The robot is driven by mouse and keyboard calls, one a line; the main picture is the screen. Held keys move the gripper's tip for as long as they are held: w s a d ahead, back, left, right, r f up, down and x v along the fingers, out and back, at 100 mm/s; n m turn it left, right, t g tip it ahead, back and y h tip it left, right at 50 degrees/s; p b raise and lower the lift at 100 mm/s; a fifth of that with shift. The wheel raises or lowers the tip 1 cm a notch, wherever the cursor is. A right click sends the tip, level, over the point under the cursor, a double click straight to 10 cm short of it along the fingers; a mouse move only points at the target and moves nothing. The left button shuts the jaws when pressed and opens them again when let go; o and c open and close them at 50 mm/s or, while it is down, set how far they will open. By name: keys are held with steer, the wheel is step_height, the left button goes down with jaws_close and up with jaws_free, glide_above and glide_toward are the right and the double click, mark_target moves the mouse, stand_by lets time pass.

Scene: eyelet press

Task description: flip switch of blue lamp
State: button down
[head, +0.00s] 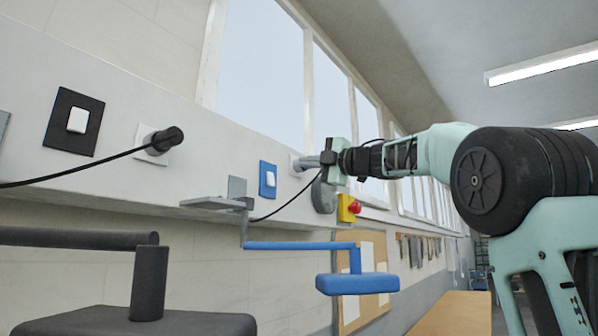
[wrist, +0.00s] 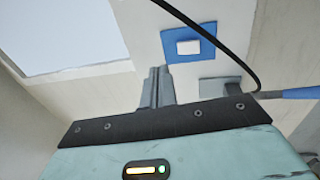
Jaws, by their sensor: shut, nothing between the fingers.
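The blue lamp (head: 357,284) hangs from a blue arm on a grey wall bracket; part of its arm also shows at the right of the wrist view (wrist: 300,93). A wall switch with a blue frame and white rocker (head: 267,180) sits above and right of the bracket; it also shows in the wrist view (wrist: 188,44). My gripper (head: 303,162) is shut and empty, right of the blue switch in the head view and apart from it. In the wrist view its fingertips (wrist: 158,72) lie together, below and left of the switch. The rocker's exact tilt cannot be told.
A black-framed switch (head: 75,121) and a black plug with cable (head: 160,141) are on the wall to the left. A dark lamp (head: 135,322) is at the lower left. A yellow box with a red button (head: 349,208) is below my gripper. A black cable (wrist: 225,40) curves near the blue switch.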

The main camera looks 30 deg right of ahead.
steer(key=shift+s+d+r+b, duration=0.15)
steer(key=shift+s+d+b, duration=0.15)
steer(key=shift+s, duration=0.5)
steer(key=shift+s+d+r+b, duration=0.15)
steer(key=shift+s+d, duration=0.15)
steer(key=shift+s, duration=0.5)
steer(key=shift+s+d+r+b, duration=0.1)
steer(key=shift+s+d+b, duration=0.2)
steer(key=shift+s, duration=0.5)
